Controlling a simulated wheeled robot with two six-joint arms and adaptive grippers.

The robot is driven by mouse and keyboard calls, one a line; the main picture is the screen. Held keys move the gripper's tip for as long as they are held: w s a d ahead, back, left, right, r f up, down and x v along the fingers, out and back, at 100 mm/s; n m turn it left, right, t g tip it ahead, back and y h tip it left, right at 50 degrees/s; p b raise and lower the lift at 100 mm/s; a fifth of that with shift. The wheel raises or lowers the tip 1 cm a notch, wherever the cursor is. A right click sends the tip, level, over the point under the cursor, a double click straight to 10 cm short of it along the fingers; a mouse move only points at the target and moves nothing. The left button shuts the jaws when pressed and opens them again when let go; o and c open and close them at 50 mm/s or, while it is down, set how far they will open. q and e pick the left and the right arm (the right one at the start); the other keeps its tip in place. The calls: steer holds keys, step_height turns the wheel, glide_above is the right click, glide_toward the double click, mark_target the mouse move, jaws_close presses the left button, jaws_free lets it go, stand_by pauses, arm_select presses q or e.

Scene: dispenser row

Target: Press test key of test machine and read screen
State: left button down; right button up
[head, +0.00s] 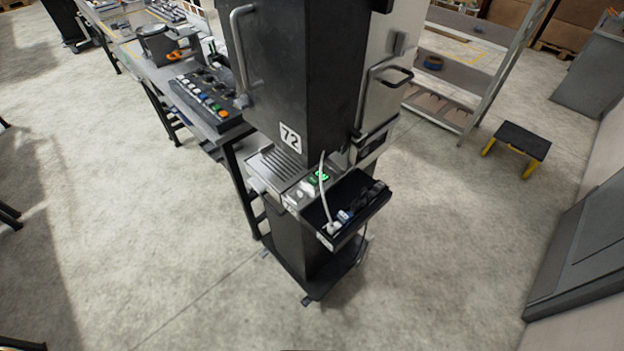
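A tall black cabinet machine (290,75) marked "72" stands in the middle of the head view. On the ledge at its foot is a small device with a lit green screen (321,176); the characters are too small to read. A small pale key-like part (299,194) sits in front of the screen, but I cannot tell for sure what it is. Neither of my grippers is in view.
A black tray (375,205) with dark items and a blue piece juts out on the right of the ledge. A workbench with a button panel (209,95) stands to the left. A black and yellow step stool (521,139) is on the right. The floor in front is clear.

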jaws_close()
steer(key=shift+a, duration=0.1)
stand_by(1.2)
